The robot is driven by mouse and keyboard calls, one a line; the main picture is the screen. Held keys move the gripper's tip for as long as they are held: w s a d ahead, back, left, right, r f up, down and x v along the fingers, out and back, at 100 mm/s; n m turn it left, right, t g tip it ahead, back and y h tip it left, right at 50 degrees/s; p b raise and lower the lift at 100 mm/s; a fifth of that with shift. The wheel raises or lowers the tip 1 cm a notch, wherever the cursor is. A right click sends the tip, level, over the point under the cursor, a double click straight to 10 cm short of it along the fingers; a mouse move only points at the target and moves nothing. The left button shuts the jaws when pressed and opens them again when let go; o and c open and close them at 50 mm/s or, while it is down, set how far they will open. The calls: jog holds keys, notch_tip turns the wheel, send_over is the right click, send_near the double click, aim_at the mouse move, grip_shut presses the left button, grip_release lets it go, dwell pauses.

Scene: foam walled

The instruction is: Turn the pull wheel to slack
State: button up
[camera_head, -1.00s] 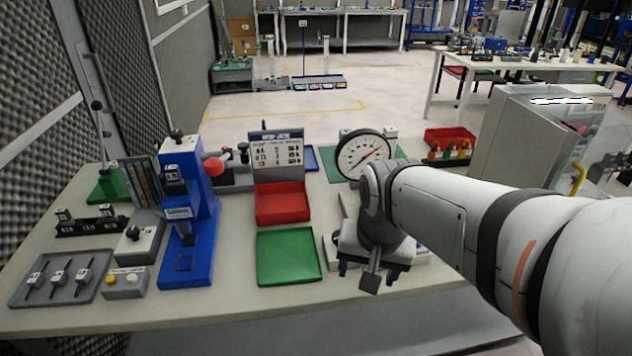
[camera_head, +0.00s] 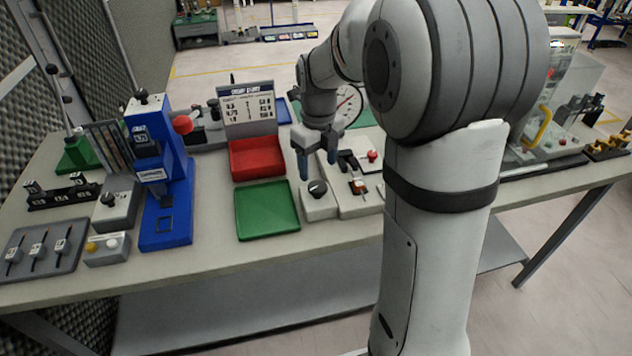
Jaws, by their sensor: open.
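A black knob (camera_head: 317,187), which looks like the pull wheel, sits on a small light-grey box at the table's front middle. My gripper (camera_head: 318,169) points down just above and behind this knob in the picture. Its two fingers are apart with nothing between them, and I cannot tell whether they touch the knob. Beside the box is a pale base plate (camera_head: 372,204) with a black clamp, a small brass-coloured part and a red knob. A round dial gauge (camera_head: 350,100) stands behind, largely hidden by my arm.
A green tray (camera_head: 266,208) and a red bin (camera_head: 257,157) with a printed board (camera_head: 248,104) lie left of my gripper. A blue press (camera_head: 165,175) stands further left, near a second knob box (camera_head: 117,212). The table's front strip is clear.

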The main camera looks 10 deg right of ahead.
aim_at(318, 186)
jog(key=shift+w+f, duration=0.15)
jog(key=shift+f, duration=0.15)
notch_tip(318, 186, down, 7)
jog(key=shift+f, duration=0.15)
jog(key=shift+c, duration=0.5)
